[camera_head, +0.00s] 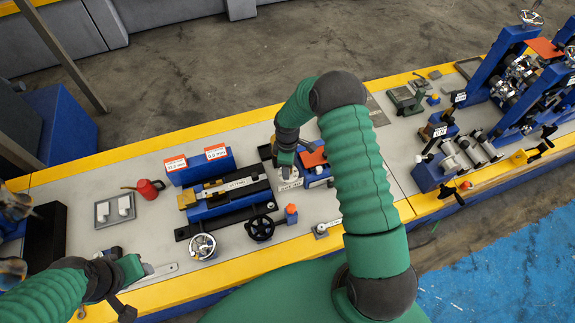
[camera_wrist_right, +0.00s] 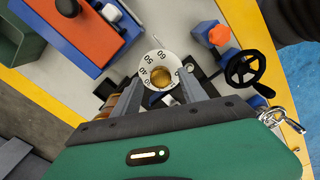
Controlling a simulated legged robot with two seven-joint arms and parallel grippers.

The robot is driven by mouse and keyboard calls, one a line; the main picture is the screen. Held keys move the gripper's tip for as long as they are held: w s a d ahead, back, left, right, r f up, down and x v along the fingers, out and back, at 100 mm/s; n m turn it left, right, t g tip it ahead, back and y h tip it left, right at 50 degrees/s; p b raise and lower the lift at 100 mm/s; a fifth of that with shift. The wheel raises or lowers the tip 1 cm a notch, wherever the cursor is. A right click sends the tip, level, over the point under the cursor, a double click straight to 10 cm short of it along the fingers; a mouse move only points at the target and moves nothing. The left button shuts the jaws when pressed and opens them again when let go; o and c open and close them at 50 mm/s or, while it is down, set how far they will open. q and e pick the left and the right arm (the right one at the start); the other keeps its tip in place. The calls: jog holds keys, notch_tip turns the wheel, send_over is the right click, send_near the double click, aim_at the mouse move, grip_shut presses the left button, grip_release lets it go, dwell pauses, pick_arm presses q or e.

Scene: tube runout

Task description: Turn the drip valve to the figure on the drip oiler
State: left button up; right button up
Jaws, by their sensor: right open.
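The drip oiler's white dial (camera_wrist_right: 158,64), with black figures around its rim, is seen from above in the right wrist view. I can make out 50 and 60 among the figures. A round brass part (camera_wrist_right: 161,76) at its centre looks like the drip valve. My right gripper (camera_wrist_right: 164,84) is open, with one finger on each side of the brass part; I cannot tell whether they touch it. In the head view my right gripper (camera_head: 285,158) points down at the oiler, which it mostly hides. My left gripper (camera_head: 130,268) is at the lower left, its jaws unclear.
A black handwheel (camera_head: 260,228) and a silver handwheel (camera_head: 202,246) stand at the bench's front. An orange-capped blue post (camera_head: 291,214) is close by. A red oil can (camera_head: 149,188) and a grey tray (camera_head: 115,222) stand left. Blue roller stands (camera_head: 500,65) are at right.

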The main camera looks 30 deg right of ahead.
notch_tip(320, 180, up, 6)
jog(key=p, duration=0.4)
jog(key=shift+r, duration=0.1)
notch_tip(320, 180, up, 17)
jog(key=b, duration=0.3)
jog(key=s+a+f+m+t+b, duration=0.1)
jog(key=s+a+f+m+b, duration=0.2)
jog(key=s, duration=0.5)
jog(key=s+a+f+m+t+b, duration=0.1)
jog(key=s+a+f+m+b, duration=0.3)
jog(key=s+a+f+m, duration=0.2)
jog(key=shift+s+a+m+t, duration=0.3)
jog(key=shift+s+a, duration=0.7)
jog(key=shift+a, duration=0.1)
jog(key=shift+s+a, duration=0.1)
jog(key=shift+a, duration=0.05)
